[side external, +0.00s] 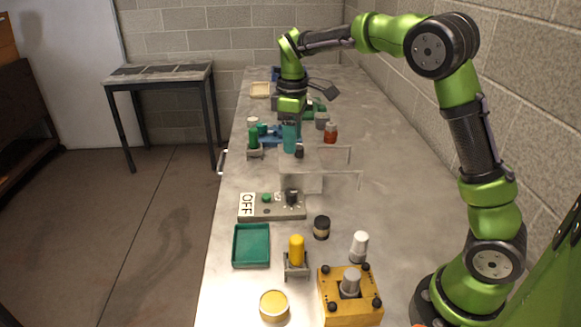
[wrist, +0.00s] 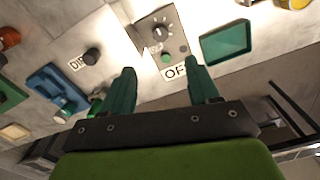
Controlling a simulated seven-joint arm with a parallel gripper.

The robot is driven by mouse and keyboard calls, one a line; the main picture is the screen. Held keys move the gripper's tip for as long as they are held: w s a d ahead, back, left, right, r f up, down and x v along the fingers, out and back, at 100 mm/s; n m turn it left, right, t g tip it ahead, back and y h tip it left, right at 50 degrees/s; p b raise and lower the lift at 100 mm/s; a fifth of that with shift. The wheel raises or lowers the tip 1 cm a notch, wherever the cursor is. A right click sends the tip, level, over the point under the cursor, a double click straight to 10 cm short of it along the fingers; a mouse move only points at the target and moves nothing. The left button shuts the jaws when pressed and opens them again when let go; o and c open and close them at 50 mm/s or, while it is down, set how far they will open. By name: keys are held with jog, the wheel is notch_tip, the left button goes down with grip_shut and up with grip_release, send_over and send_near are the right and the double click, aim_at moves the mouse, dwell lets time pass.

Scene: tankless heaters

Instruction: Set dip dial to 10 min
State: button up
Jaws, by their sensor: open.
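A grey control box (side external: 262,213) stands mid-bench, with a white OFF card (side external: 247,204), a green button (side external: 267,198) and a black dial (side external: 291,196). In the wrist view the dial (wrist: 161,30) has white tick marks around it; its setting is too small to read. A separate black knob (wrist: 92,55) sits beside a white card reading DIP (wrist: 77,64); this knob also shows in the side view (side external: 299,152). My gripper (side external: 291,138) points down over the bench behind the box, close to that knob. In the wrist view its teal fingers (wrist: 160,88) are apart and empty.
Clear panels (side external: 322,181) stand behind the box. A green tray (side external: 237,246), yellow cylinder in a holder (side external: 296,250), black-lidded jar (side external: 322,227) and yellow fixture (side external: 350,309) are in front. A blue tray (wrist: 45,83) and red jar (side external: 330,133) lie farther back. The bench's right side is mostly clear.

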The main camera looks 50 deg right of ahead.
aim_at(292, 192)
notch_tip(292, 192, down, 16)
jog(key=shift+f, duration=0.15)
dwell(0.3)
jog(key=c, duration=1)
jog(key=shift+c, duration=0.2)
